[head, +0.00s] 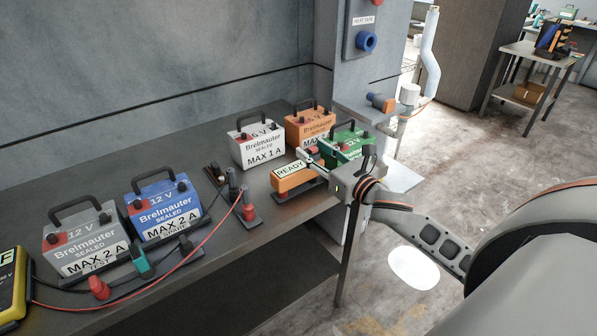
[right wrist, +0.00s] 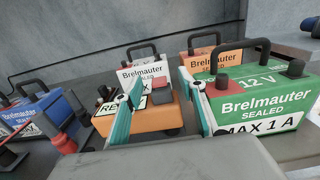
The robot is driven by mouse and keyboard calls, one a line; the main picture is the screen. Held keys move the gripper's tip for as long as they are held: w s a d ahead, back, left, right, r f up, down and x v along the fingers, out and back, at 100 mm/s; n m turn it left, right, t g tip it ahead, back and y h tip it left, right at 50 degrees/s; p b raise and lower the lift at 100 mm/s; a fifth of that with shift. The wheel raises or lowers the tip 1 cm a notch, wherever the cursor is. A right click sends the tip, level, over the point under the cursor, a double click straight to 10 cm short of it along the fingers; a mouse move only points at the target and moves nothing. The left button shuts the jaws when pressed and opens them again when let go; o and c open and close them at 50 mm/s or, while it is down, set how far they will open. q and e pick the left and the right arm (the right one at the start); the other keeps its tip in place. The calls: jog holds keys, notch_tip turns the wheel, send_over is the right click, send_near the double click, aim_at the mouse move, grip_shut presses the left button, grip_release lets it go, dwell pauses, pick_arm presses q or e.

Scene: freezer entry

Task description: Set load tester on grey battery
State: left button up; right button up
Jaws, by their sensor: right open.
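The grey battery (head: 85,243), marked MAX 2 A and TEST, stands at the left of the bench with a black handle on top. An orange box with a READY display (head: 295,177), which looks like the load tester, sits at the bench's right front. It also shows in the right wrist view (right wrist: 152,117). My right gripper (right wrist: 165,92) is open, with its teal-edged fingers either side of the orange box. The right finger lies between the box and the green battery (right wrist: 258,100). Whether the fingers touch the box I cannot tell. My left gripper is not in view.
A blue battery (head: 165,208) stands beside the grey one. White (head: 257,150) and orange (head: 310,128) batteries stand behind the box. Red and black leads, a red clamp (head: 99,288) and a teal clip (head: 140,259) lie along the front, with a yellow meter (head: 12,290) at far left.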

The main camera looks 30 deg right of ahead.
jog(key=shift+w, duration=0.45)
jog(key=c, duration=1)
grip_shut()
jog(key=shift+r, duration=0.15)
